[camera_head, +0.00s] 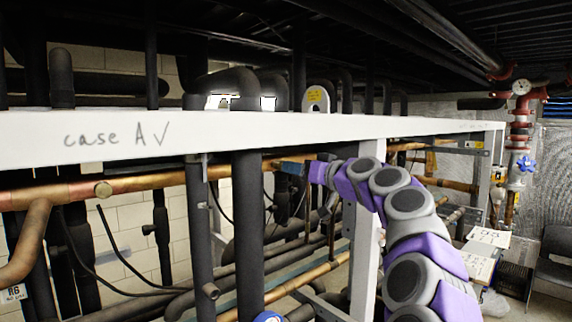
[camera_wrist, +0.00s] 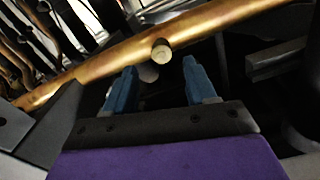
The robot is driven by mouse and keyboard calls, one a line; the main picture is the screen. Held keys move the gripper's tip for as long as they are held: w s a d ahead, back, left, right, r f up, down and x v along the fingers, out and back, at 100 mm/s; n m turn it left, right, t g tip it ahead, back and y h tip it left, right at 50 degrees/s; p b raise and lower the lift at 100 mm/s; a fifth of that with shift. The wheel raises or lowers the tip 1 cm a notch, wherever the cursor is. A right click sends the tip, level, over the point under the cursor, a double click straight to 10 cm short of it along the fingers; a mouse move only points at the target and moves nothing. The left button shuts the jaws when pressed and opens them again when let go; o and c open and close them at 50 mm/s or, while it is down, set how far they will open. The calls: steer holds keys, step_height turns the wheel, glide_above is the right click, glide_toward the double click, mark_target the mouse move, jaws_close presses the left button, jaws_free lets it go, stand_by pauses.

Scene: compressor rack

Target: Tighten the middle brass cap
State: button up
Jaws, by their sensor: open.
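My gripper (camera_wrist: 159,68) is open, with its two blue fingers apart and nothing between them. In the wrist view a round brass cap (camera_wrist: 161,50) sticks out from a copper pipe (camera_wrist: 110,62). It lies just beyond the fingertips, roughly centred on the gap and apart from both fingers. In the head view my gripper (camera_head: 283,167) is at the copper pipe (camera_head: 150,182), below the white beam. The cap near my gripper is hidden in the head view.
The white beam (camera_head: 230,135), marked "case A V", runs above the pipe. A dark vertical pipe (camera_head: 248,220) and a white post (camera_head: 364,245) stand close to my arm. In the wrist view a dark metal bracket (camera_wrist: 278,62) is right of the fingers.

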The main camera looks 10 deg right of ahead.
mark_target(280, 165)
steer(key=shift+p+x, duration=0.95)
steer(key=shift+x, duration=1.7)
steer(key=shift+a, duration=0.1)
steer(key=shift+c, duration=0.4)
jaws_close()
steer(key=shift+m, duration=0.4)
steer(key=shift+f+m+p, duration=0.1)
steer(key=shift+m+p, duration=2.55)
steer(key=shift+m, duration=2.05)
